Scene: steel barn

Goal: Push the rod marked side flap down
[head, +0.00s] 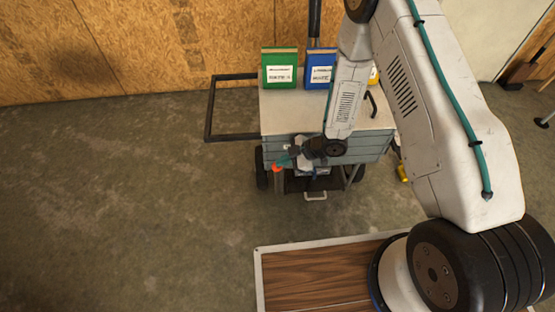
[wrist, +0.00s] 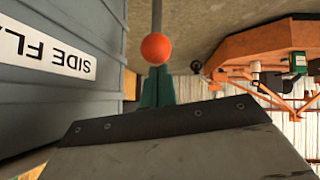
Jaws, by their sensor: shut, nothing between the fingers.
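The rod (wrist: 157,15) is a thin grey post topped by an orange ball (wrist: 158,48). The wrist view is upside down, so the post stands below the ball. A white label (wrist: 48,55) beside it on the grey-blue cart reads "SIDE FL", the rest cut off. In the head view the orange ball (head: 277,169) is at the cart's front left. My gripper (head: 284,161) is shut and empty, its teal fingertips just above the ball. The fingertips (wrist: 158,86) look very close to the ball; I cannot tell whether they touch.
A wooden-topped surface (head: 315,275) is in front. Open concrete floor (head: 130,200) lies left.

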